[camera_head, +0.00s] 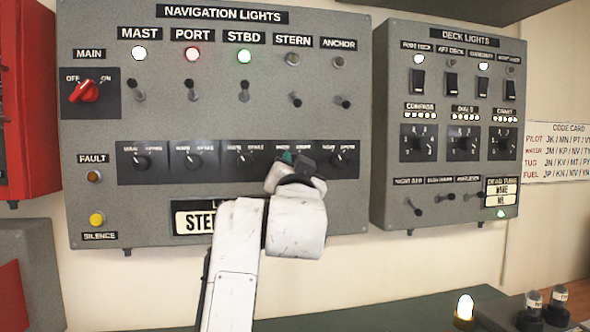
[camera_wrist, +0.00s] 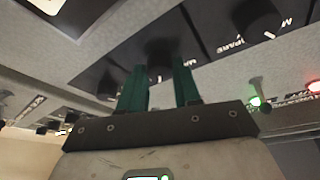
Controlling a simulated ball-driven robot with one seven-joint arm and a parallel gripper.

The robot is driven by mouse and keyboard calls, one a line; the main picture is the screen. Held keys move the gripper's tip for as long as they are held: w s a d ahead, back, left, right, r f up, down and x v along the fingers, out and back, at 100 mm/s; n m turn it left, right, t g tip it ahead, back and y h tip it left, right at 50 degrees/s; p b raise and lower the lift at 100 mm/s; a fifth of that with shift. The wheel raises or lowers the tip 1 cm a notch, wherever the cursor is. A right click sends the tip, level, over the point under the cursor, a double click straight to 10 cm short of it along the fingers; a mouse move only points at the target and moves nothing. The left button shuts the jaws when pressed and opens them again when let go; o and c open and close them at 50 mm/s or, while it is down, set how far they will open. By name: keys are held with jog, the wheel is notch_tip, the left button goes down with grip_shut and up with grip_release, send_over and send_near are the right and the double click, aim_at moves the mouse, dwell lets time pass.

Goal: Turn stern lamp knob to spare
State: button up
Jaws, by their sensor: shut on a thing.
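The stern lamp knob is the fourth dark knob in the lower row of the navigation lights panel (camera_head: 90,140). In the head view my gripper covers it. In the wrist view the knob (camera_wrist: 160,50) shows as a dark round shape between the two green fingers of my gripper (camera_wrist: 161,72). My gripper (camera_head: 291,157) is shut on the knob in the head view.
The starboard knob (camera_head: 243,160) and anchor knob (camera_head: 338,160) stand close on either side. A text display (camera_head: 185,219) below is partly covered by my arm. The mast, port and starboard lamps are lit; anchor is dark. The deck lights panel (camera_head: 385,190) is to the right.

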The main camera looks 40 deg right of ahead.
jog(key=shift+f, duration=0.1)
jog(key=o, duration=1.1)
jog(key=shift+c, duration=0.2)
jog(key=shift+a, duration=0.1)
jog(key=b+v, duration=0.1)
jog(key=v, duration=0.9)
jog(key=shift+s+a+b, duration=0.2)
jog(key=shift+s+b, duration=0.1)
jog(key=shift+b, duration=0.1)
